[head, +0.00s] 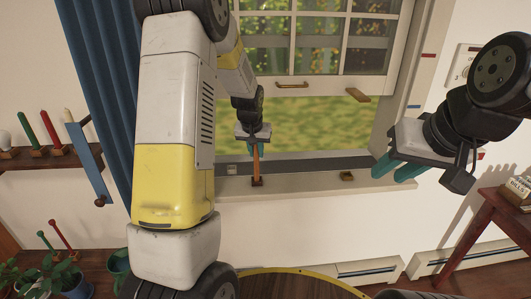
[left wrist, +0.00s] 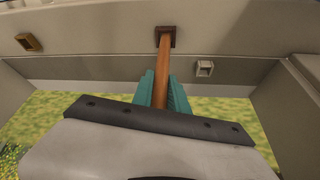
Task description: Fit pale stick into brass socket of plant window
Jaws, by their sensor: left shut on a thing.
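My left gripper (head: 256,143) is shut on an orange-brown stick (head: 257,165), which hangs down below the window opening. In the left wrist view the stick (left wrist: 163,60) runs from between the teal fingers to a dark brown socket (left wrist: 165,36); its end meets the socket, but I cannot tell how deep it sits. The brass socket (head: 347,177) is apart, on the sill to the right; it also shows in the left wrist view (left wrist: 28,42). A cream stick (head: 68,115) stands on the left wall shelf, partly hidden by a blue board. My right gripper (head: 396,170) is open and empty.
A pale grey socket (head: 231,169) is on the sill left of the held stick. The raised window sash (head: 325,79) is above. Green (head: 26,128) and red (head: 51,128) sticks stand on the wall shelf. Potted plants (head: 68,282) are lower left; a red table (head: 490,215) is right.

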